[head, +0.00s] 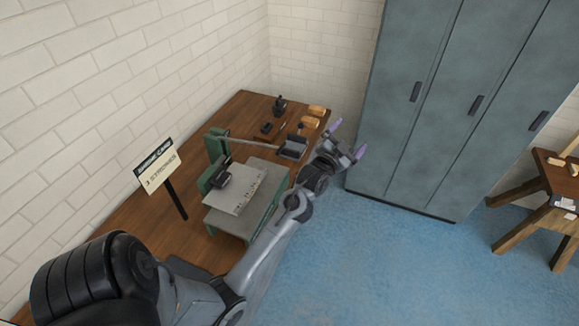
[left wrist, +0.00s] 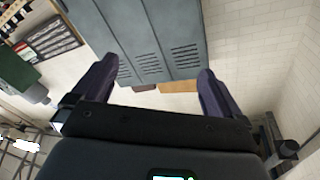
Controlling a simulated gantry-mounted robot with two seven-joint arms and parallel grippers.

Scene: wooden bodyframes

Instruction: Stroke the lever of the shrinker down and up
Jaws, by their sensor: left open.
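The shrinker (head: 217,178) is a green machine on the wooden bench, with a pale metal sheet (head: 240,195) at its jaws. Its lever (head: 250,141) looks like a thin grey rod running right from the green top, nearly level. The rod's far end is close to a dark tray, and I cannot tell where it ends. My left gripper (head: 348,140) is open and empty, past the bench's right edge and to the right of the lever, apart from it. Its spread fingers also show in the left wrist view (left wrist: 157,80), with nothing between them. My right gripper is not in view.
The bench (head: 125,232) carries a sign (head: 158,167) reading 3 strokes, a dark tray (head: 292,147) and small tools at the back. Grey-blue lockers (head: 440,110) stand behind my left gripper. A wooden stool or table (head: 545,205) is at the far right. Blue floor between is clear.

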